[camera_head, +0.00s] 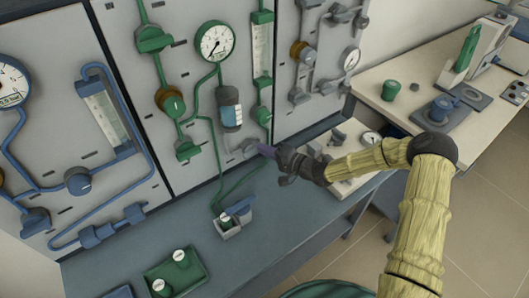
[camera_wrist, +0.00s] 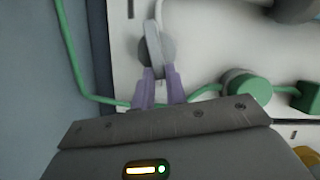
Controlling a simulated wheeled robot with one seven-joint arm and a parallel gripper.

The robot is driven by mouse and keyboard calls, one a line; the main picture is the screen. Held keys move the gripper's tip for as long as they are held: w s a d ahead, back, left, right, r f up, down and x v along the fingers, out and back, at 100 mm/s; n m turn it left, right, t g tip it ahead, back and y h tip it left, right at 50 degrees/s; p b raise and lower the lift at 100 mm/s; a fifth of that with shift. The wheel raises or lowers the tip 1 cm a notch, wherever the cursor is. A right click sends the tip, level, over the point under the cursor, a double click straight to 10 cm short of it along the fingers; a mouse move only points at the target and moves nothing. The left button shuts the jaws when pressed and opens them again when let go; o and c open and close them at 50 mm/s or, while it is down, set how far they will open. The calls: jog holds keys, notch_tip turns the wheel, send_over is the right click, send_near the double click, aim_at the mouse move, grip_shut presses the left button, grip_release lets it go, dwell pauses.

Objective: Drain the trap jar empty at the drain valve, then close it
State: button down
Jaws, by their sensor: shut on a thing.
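The trap jar (camera_head: 231,112) is a clear cylinder with a dark grey cap, mounted on the green-piped panel below a round gauge. A pale blue band shows in its middle; I cannot tell the exact liquid level. In the wrist view the valve's light grey lever (camera_wrist: 154,42) stands out in front of a darker round body. My gripper (camera_head: 265,150) has purple fingers, which show in the wrist view (camera_wrist: 158,80) closed on the near end of that lever.
Green tubing runs down to a small grey box (camera_head: 229,229) on the blue-grey bench (camera_head: 270,215). A green tray (camera_head: 202,269) with white-topped containers stands at the front left. Blue piping (camera_head: 153,160) covers the left panel. A white block with a gauge (camera_head: 371,138) stands right of my gripper.

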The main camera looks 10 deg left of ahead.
jog(key=shift+d+f+m+y+b, duration=0.1)
jog(key=shift+f+m+y+b, duration=0.45)
jog(key=shift+m+b, duration=0.4)
jog(key=shift+m, duration=0.25)
jog(key=c, duration=1.4)
grip_release()
jog(key=shift+c, duration=0.2)
jog(key=shift+r, duration=0.1)
jog(key=b+v, duration=0.1)
jog(key=v, duration=1.6)
jog(key=shift+s+d, duration=0.15)
jog(key=shift+s, duration=0.05)
